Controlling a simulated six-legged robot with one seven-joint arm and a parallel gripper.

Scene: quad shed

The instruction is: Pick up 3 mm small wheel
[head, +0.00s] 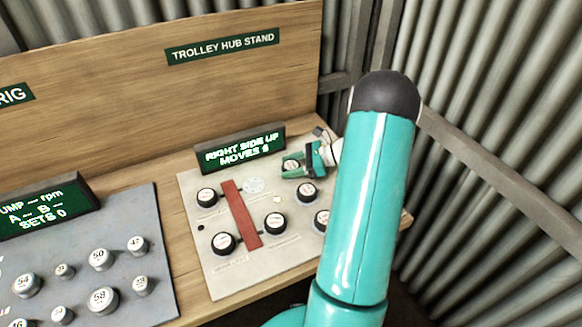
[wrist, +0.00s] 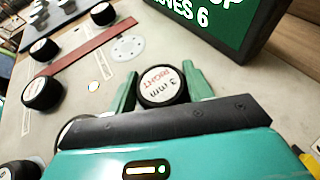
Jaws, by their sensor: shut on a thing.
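The 3 mm small wheel (wrist: 163,86) is a black-rimmed disc with a white face. In the wrist view its face reads "3 mm RIGHT", upside down in the picture. My gripper (wrist: 160,80) has its green fingers on either side of the wheel, shut on it. In the head view my gripper (head: 293,168) is at the back right of the pale stand board (head: 215,265), just below the sign, with the wheel (head: 290,164) partly hidden by the fingers. I cannot tell whether the wheel touches the board.
Several other wheels stand on the board, including one (head: 306,191) close in front of my gripper. A red bar (head: 241,214) crosses the board. The sign (head: 238,150) reads "RIGHT SIDE UP MOVES 6". A grey board (head: 150,265) with numbered knobs lies left.

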